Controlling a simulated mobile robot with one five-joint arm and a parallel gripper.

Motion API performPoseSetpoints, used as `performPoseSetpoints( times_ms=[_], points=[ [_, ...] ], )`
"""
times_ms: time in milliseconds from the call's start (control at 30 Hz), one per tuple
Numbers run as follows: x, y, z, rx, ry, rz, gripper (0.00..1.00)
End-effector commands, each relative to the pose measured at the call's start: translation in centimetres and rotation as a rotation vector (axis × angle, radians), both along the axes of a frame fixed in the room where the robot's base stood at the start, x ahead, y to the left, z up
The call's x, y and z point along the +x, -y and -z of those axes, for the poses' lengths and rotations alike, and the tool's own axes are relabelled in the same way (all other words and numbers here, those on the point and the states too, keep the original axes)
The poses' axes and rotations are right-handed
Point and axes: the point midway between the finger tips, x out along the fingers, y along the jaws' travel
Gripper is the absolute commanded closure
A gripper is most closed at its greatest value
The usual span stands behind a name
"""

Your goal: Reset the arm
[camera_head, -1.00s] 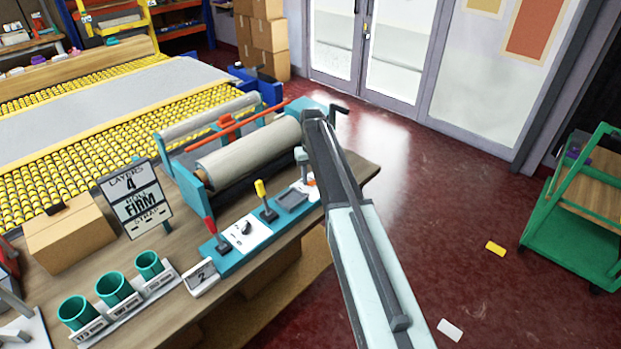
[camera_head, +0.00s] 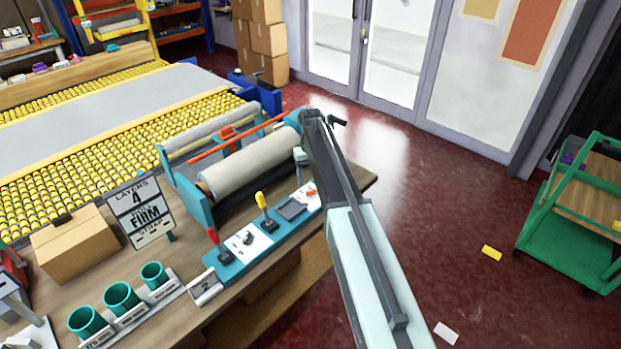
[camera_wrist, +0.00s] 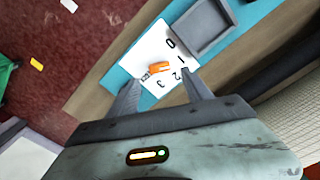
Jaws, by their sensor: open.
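My arm (camera_head: 365,255) reaches up from the bottom of the head view and bends down at its elbow, above the right end of the bench. My gripper (camera_wrist: 159,84) shows in the wrist view with its two fingers apart and nothing held between them. Beyond the fingertips is a white dial plate (camera_wrist: 150,52) marked with numbers, with an orange knob (camera_wrist: 159,68) on it. I cannot tell whether the fingers touch the knob. In the head view the gripper's fingers cannot be made out.
The bench (camera_head: 60,290) carries a roller (camera_head: 250,165), a red lever (camera_head: 214,238), a yellow lever (camera_head: 261,202), a sign (camera_head: 140,210), a cardboard box (camera_head: 75,245) and teal cups (camera_head: 120,297). A green cart (camera_head: 560,250) stands right. Red floor between is mostly clear.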

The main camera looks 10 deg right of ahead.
Motion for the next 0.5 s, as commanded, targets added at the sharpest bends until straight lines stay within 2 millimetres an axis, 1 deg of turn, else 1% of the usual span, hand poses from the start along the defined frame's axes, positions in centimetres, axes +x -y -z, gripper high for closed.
performPoseSetpoints(
  times_ms=[33, 133, 433, 500],
  points=[
    [0.0, 0.0, -1.9, 0.000, 0.000, 0.000, 0.42],
    [-0.1, 0.0, -2.9, 0.000, -0.001, 0.000, 0.42],
    [-0.1, 0.0, -2.6, 0.000, -0.001, 0.000, 0.42],
    [-0.6, -0.1, -2.6, 0.000, -0.001, -0.001, 0.42]
  ],
)
